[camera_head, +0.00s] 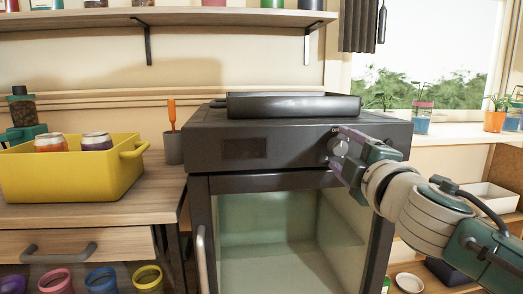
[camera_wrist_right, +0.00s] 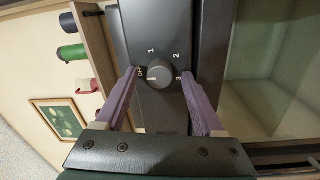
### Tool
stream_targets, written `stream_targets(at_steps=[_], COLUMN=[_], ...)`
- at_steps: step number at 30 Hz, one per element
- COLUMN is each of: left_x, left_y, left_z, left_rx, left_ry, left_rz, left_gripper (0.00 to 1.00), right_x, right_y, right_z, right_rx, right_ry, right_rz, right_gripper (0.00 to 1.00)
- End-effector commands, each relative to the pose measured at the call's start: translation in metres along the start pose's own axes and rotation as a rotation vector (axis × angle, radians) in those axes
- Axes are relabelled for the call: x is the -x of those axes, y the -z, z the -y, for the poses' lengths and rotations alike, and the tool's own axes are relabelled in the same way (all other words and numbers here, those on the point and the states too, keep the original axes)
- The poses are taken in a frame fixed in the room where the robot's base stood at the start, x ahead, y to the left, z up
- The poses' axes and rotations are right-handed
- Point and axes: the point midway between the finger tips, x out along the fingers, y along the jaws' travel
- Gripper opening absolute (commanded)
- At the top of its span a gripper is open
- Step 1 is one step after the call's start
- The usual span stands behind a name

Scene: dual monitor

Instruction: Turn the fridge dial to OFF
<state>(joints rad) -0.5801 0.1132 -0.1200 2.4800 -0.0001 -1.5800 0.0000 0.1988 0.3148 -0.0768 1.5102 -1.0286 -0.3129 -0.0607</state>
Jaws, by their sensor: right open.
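The dark fridge (camera_head: 265,148) stands in the middle of the head view, with a round grey dial (camera_head: 339,147) at the right of its top panel. An OFF label shows just above the dial. In the right wrist view the dial (camera_wrist_right: 161,75) has OFF, 1, 2 and 3 printed around it. A pale mark shows on the dial's left side, near OFF; its exact direction is hard to tell. My right gripper (camera_head: 343,148) is open, its purple fingers on either side of the dial; I cannot tell whether they touch it. My left gripper is not in view.
A black tray (camera_head: 295,105) lies on top of the fridge. A yellow bin (camera_head: 70,175) with cans stands on the wooden counter at left, beside a dark cup (camera_head: 173,148) holding an orange-handled tool. Potted plants line the windowsill at right. A shelf (camera_head: 170,17) runs above.

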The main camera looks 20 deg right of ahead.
Motion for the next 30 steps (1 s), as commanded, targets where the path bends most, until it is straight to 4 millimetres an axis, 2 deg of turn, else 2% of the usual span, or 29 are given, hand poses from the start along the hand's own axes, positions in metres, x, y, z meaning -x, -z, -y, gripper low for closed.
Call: stream_targets(at_steps=[5,12,18,22,30], left_x=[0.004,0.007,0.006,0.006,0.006], left_y=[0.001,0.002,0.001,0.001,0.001], left_z=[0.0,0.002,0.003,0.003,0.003], left_rx=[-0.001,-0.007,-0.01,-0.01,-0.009], left_ry=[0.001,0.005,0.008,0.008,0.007], left_rz=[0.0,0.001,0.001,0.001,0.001], left_gripper=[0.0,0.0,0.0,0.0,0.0], right_x=[0.017,0.062,0.09,0.098,0.099], right_y=[0.0,0.0,0.0,0.0,0.0], right_z=[0.0,0.002,0.001,0.0,0.0], right_rx=[0.0,-0.002,0.0,0.0,0.0], right_ry=[0.003,0.004,0.002,0.0,-0.001], right_rz=[0.0,0.0,0.001,0.0,0.0], right_gripper=[0.7,0.7,0.7,0.7,0.7])
